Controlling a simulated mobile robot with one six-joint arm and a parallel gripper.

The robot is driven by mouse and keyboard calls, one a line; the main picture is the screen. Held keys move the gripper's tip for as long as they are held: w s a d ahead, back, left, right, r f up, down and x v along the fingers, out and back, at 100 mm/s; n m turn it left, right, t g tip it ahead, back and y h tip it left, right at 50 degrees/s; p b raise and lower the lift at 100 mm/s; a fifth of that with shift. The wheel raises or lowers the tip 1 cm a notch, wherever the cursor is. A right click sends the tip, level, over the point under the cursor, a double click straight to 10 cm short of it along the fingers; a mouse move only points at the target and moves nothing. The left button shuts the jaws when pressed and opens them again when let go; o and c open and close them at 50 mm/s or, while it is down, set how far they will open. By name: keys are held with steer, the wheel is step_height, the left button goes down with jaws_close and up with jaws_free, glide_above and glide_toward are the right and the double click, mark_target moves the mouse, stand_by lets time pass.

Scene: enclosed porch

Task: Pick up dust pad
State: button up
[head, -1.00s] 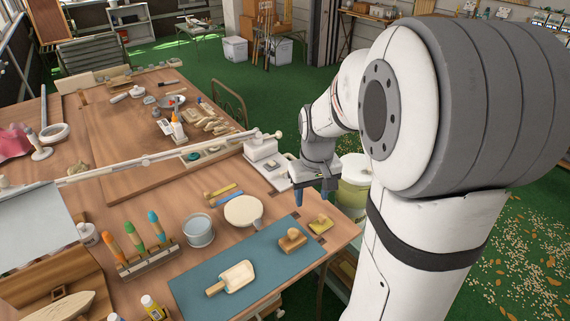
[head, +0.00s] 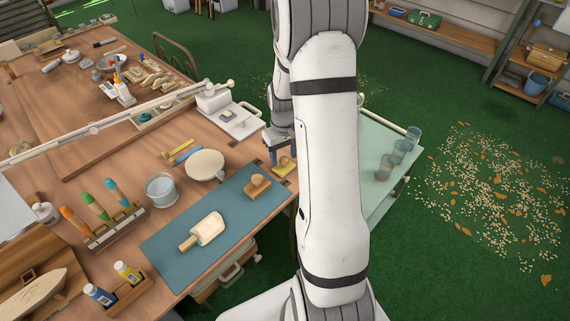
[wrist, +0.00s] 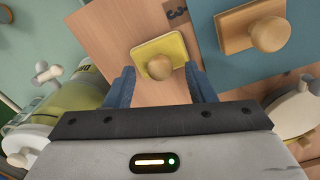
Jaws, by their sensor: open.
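The dust pad looks to be the yellow square pad with a round wooden knob (head: 287,167), at the right edge of the wooden table beside the blue mat (head: 165,245). It also shows in the wrist view (wrist: 173,46), upper middle. My gripper (head: 282,155) is open and points down close to the pad. In the wrist view, its blue fingers (wrist: 158,76) stand on either side of the knob's line, with nothing gripped. I cannot tell the height left between fingertips and pad. My arm hides part of the table's right side in the head view.
A wooden block with a knob (head: 258,186) sits on the mat close to the pad, beside a cream paddle-shaped tool (head: 209,229). A round cream disc (head: 205,165) and a metal tin (head: 161,189) stand left. A pale green table (head: 380,205) with cups lies right.

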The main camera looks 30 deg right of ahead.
mark_target(284, 158)
steer(key=shift+f, duration=0.35)
steer(key=shift+c, duration=0.3)
steer(key=c, duration=1)
steer(key=shift+r, duration=0.1)
step_height(284, 158, up, 18)
steer(key=o, duration=0.4)
steer(key=c, duration=0.3)
